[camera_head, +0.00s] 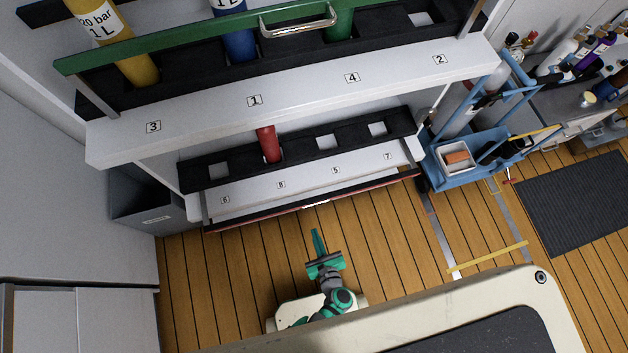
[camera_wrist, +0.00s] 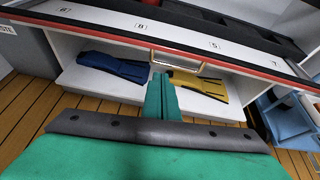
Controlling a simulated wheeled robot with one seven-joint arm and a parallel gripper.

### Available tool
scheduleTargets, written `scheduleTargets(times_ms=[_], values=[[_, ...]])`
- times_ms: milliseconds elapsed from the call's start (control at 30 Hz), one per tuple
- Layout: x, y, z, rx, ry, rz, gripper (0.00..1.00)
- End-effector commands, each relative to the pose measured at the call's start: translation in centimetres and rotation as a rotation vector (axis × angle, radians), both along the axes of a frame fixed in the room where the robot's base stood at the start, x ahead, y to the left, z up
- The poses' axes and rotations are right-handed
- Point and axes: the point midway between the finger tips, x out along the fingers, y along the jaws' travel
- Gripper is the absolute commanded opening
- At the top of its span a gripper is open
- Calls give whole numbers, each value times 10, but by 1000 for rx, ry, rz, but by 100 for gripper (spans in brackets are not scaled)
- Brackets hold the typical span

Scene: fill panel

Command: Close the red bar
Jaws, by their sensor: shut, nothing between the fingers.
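The red bar (camera_head: 265,214) runs along the front edge of the lower shelf, low and in front of the numbered white strip. In the wrist view the red bar (camera_wrist: 105,32) crosses the upper part, with a metal handle (camera_wrist: 205,66) on its front side. My gripper (camera_head: 316,232) is in front of the bar, near its middle, apart from it in the head view. In the wrist view my gripper's green fingers (camera_wrist: 162,80) are together and empty, their tips overlapping the view of the handle's left end. I cannot tell whether they touch it.
A red cylinder (camera_head: 268,144) stands in the lower rack's holder. A green bar (camera_head: 190,38) spans the upper rack. A blue cart (camera_head: 465,178) stands right; wooden floor is clear in front.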

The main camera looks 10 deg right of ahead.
Motion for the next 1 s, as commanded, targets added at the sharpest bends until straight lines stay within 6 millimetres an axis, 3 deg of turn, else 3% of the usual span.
scheduleTargets(times_ms=[267, 700, 1000], values=[[20, -7, -1, 77, -45, -43, 0], [84, -5, -26, 73, -42, -44, 0], [100, -5, -33, 73, -42, -46, 0]])
